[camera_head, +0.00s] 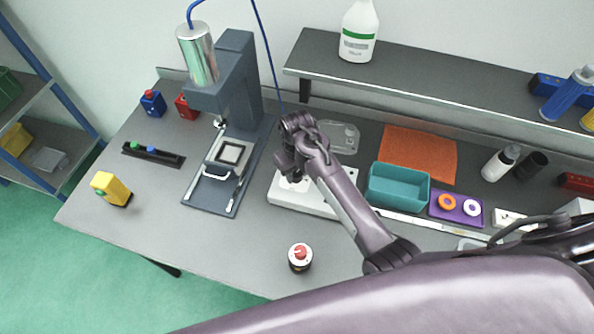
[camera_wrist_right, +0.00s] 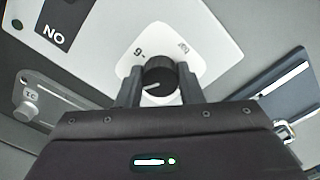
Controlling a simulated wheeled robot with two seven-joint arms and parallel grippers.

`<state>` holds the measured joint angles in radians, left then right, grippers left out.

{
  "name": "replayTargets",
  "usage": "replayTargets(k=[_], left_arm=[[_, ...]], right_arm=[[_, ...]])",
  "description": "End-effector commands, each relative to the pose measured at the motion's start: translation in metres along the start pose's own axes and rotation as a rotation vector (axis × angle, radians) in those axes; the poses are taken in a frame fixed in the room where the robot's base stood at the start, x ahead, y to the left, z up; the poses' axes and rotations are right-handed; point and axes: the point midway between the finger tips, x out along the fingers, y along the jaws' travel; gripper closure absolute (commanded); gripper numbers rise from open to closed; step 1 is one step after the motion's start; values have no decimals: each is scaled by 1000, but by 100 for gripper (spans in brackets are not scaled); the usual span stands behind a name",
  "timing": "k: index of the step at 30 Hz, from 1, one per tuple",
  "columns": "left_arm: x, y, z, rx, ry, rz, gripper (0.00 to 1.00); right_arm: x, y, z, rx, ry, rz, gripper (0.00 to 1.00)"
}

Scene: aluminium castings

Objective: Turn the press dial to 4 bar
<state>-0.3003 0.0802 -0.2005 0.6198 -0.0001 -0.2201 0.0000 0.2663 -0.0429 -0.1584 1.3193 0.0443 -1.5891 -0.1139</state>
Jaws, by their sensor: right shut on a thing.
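The black press dial (camera_wrist_right: 159,75) sits on a white panel in the right wrist view. Its white pointer line points to the left and slightly down in that view. A printed digit, seen rotated as a 6 or 9, is up and left of the dial; other print at upper right is too small to read. My right gripper (camera_wrist_right: 159,88) is shut on the dial, one finger on each side. In the head view my right gripper (camera_head: 288,163) is over the white control box (camera_head: 318,205) and hides the dial. My left gripper is not in view.
The grey press (camera_head: 240,75) with its silver cylinder (camera_head: 198,55) stands left of my right gripper. A teal bin (camera_head: 398,187) and a purple tray (camera_head: 434,208) are to the right. A red-topped round item (camera_head: 300,258) stands near the front edge. The front-left bench is mostly clear.

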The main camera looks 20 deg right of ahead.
Motion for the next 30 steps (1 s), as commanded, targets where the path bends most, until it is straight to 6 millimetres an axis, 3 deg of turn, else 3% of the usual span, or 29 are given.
replayTargets(k=[18, 19, 23, 24, 30], left_arm=[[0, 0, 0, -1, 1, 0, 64], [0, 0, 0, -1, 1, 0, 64], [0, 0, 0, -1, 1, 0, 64], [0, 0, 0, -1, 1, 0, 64], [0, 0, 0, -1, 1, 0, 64]], right_arm=[[-1, 0, -1, 44, 1, 0, 89], [-1, 0, -1, 44, 1, 0, 65], [-1, 0, 0, 43, 1, 0, 48], [-1, 0, 0, 43, 1, 0, 45], [0, 0, 0, 43, 0, 0, 45]])
